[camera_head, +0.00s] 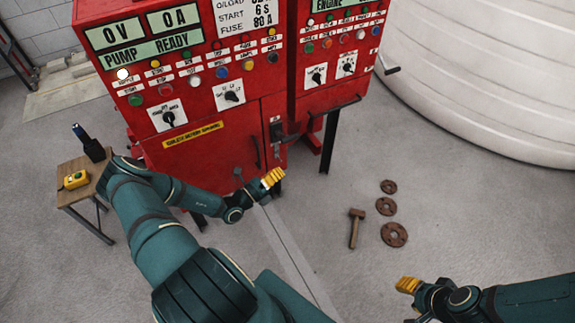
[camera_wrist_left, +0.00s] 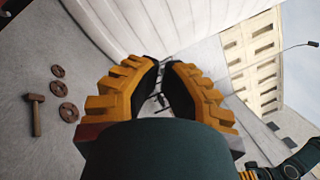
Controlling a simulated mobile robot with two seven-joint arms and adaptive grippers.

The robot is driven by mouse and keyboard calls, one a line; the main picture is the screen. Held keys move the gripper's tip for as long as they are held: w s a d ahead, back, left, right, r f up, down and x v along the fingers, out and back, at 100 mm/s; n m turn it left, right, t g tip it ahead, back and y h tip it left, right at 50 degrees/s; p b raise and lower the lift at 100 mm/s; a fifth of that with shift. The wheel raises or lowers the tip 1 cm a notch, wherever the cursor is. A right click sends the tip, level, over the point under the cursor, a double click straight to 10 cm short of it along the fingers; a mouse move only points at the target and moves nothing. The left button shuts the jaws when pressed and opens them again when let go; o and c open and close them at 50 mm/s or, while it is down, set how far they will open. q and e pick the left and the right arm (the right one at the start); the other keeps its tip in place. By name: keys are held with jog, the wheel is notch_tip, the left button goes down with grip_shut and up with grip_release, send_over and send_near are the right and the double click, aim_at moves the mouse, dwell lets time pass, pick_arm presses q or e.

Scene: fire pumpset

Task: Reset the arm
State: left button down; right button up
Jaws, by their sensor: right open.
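My left arm reaches in from the left of the head view. Its gripper (camera_head: 272,178) is low in front of the red pump cabinet, near the cabinet's lower right corner. In the left wrist view, its two yellow toothed fingers (camera_wrist_left: 161,68) have black inner pads. A narrow gap shows between the pads, with nothing held in it. My right gripper (camera_head: 408,285) is at the lower right of the head view, over bare floor. It is open and its jaws look empty.
A red pump cabinet (camera_head: 190,110) stands ahead, with a white tank (camera_head: 490,70) behind right. A small table (camera_head: 78,192) holds a yellow box (camera_head: 76,180) and a dark tool (camera_head: 90,144). A hammer (camera_head: 355,228) and several brown flanges (camera_head: 394,234) lie on the floor.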

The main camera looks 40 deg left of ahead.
pick_arm(q)
jog(key=shift+s+a+f, duration=0.1)
jog(key=shift+s+a, duration=0.05)
jog(key=shift+s, duration=0.55)
jog(key=s+d+f+m+g+h+b, duration=0.1)
jog(key=d+f+m+g+h, duration=0.1)
jog(key=d+m+g+h, duration=0.65)
jog(key=s+d+f+m+g+h+b, duration=0.1)
jog(key=d+m+g+b, duration=0.15)
jog(key=d+m, duration=0.7)
jog(key=s+d+f+m+g+y+b, duration=0.2)
jog(key=s+d+f+m+g+y, duration=0.35)
jog(key=s+d+m+g, duration=0.65)
jog(key=w+r+m+t+y+b, duration=0.2)
jog(key=w+r+m+t+y, duration=0.1)
jog(key=m, duration=1)
jog(key=w+t+y, duration=0.1)
jog(key=w+t, duration=0.1)
jog(key=shift+d+r+t, duration=0.15)
jog(key=shift+r+t, duration=0.2)
jog(key=shift+t, duration=0.05)
